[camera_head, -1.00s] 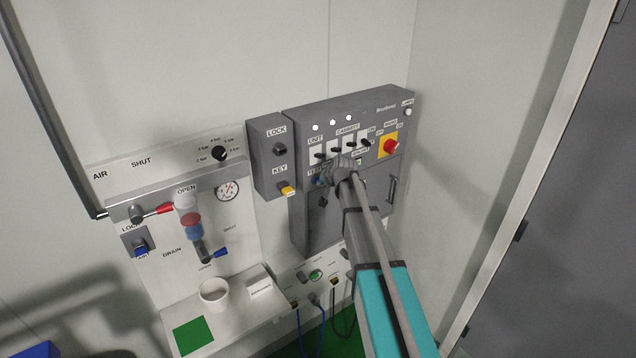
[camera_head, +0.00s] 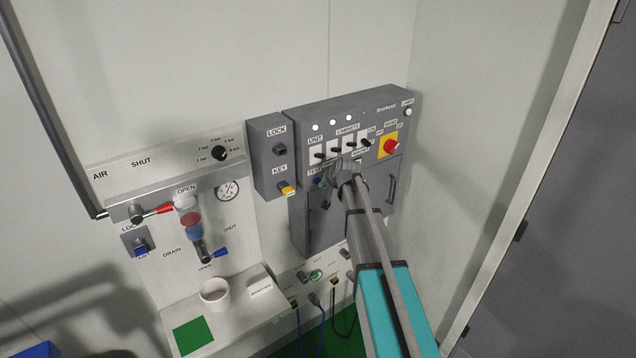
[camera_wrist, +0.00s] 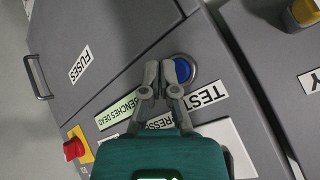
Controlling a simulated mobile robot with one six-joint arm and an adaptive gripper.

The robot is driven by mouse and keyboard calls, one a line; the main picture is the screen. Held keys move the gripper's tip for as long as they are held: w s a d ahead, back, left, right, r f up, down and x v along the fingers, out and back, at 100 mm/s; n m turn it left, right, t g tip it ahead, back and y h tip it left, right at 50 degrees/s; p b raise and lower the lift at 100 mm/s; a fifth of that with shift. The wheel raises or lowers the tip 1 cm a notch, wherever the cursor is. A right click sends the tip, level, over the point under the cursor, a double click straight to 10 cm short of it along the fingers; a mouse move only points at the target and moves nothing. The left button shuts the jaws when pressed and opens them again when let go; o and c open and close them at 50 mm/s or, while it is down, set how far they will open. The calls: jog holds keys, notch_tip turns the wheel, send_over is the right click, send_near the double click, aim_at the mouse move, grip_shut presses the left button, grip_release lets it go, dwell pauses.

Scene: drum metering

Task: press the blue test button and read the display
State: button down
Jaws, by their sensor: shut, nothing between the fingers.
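The blue test button (camera_wrist: 182,70) sits in a round metal ring on the grey panel, beside the TEST label (camera_wrist: 206,96). It also shows in the head view (camera_head: 317,181). My gripper (camera_wrist: 161,68) is shut and empty. In the wrist view its fingertips appear just left of the button, overlapping the ring's edge; I cannot tell whether they touch it. A pale green strip (camera_wrist: 117,110) reads BENCHES DEAD; I cannot tell whether it is the display. Another strip (camera_wrist: 160,122), partly hidden behind my gripper, shows part of a word like PRESSED.
A red knob on yellow (camera_head: 390,146) and a row of black switches (camera_head: 336,150) are close by on the unit. The KEY box (camera_head: 270,155) adjoins it at left. A white cup (camera_head: 215,293) stands on the lower shelf.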

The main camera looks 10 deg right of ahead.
jog(key=shift+s+d, duration=0.1)
jog(key=shift+s, duration=0.1)
dwell(0.3)
jog(key=s, duration=0.1)
jog(key=s+d, duration=0.1)
jog(key=s, duration=0.2)
jog(key=shift+s+d, duration=0.2)
jog(key=shift+d, duration=0.2)
dwell(0.6)
jog(key=s+a+f+n+g+h+b, duration=0.1)
jog(key=s+f+b, duration=0.4)
jog(key=s, duration=0.5)
jog(key=s+a+f+n+g+b, duration=0.1)
jog(key=s+a+f+g+b, duration=0.2)
jog(key=s+f, duration=0.5)
jog(key=s+a+f+n+g+h+b, duration=0.1)
jog(key=s+a+f+n+g+b, duration=0.1)
jog(key=s+f+g+b, duration=0.2)
jog(key=shift+s+a+f+h+b, duration=0.25)
jog(key=shift+s+f+b, duration=1.5)
jog(key=shift+s, duration=2.2)
